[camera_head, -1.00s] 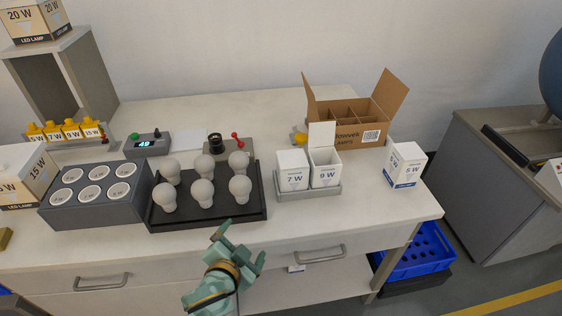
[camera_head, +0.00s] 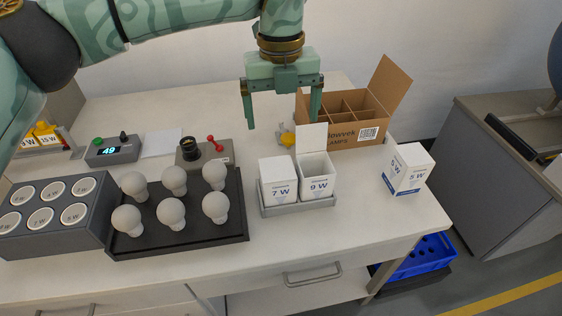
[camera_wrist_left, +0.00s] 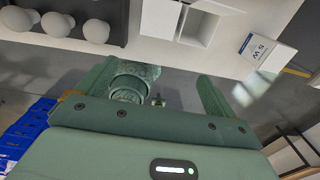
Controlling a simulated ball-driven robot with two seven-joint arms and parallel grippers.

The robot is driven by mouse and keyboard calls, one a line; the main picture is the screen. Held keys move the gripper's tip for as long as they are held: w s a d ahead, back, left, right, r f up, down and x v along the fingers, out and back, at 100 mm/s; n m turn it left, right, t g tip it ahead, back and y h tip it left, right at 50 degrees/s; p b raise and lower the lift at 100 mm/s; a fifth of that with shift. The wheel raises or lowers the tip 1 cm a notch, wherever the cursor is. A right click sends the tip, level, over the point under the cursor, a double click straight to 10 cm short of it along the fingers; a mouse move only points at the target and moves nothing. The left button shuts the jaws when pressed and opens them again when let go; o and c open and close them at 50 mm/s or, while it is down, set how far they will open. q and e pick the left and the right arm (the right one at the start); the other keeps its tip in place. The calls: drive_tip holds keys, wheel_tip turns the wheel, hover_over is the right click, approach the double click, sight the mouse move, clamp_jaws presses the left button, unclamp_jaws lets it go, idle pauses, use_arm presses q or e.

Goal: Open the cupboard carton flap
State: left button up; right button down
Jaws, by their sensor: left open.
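The brown cardboard carton (camera_head: 345,132) stands at the back right of the table, with inner dividers and a raised flap (camera_head: 389,83) on its right. My left gripper (camera_head: 282,124) hangs fingers-down from the top of the head view, open and empty. Its left finger shows above the small cartons and its right finger overlaps the brown carton's left side. Whether it touches anything cannot be told. The white 9 W carton (camera_head: 317,184) is open with its flap up; the white 7 W carton (camera_head: 277,187) beside it looks closed. My right gripper is not in view.
A white 5 W carton (camera_head: 407,166) stands near the table's right edge. A black tray (camera_head: 236,233) of grey-white bulbs and a grey socket block (camera_head: 98,225) lie to the left. A red-knobbed device (camera_head: 222,151) stands behind the tray. The right front tabletop is clear.

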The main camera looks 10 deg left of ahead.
sight(280, 178)
use_arm(q)
drive_tip(key=f+b, duration=0.1)
drive_tip(key=f, duration=0.4)
drive_tip(key=f+b, duration=0.1)
drive_tip(key=f, duration=0.4)
drive_tip(key=f+b, duration=0.1)
drive_tip(key=f, duration=0.4)
drive_tip(key=shift+w+a+f+b, duration=0.15)
drive_tip(key=shift+a+f+b, duration=0.1)
drive_tip(key=shift+f+b, duration=0.15)
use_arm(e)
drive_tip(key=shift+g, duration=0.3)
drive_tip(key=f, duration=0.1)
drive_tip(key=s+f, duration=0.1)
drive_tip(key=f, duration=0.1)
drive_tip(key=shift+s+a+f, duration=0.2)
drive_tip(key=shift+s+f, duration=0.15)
use_arm(q)
drive_tip(key=shift+r, duration=0.1)
drive_tip(key=c, duration=1.4)
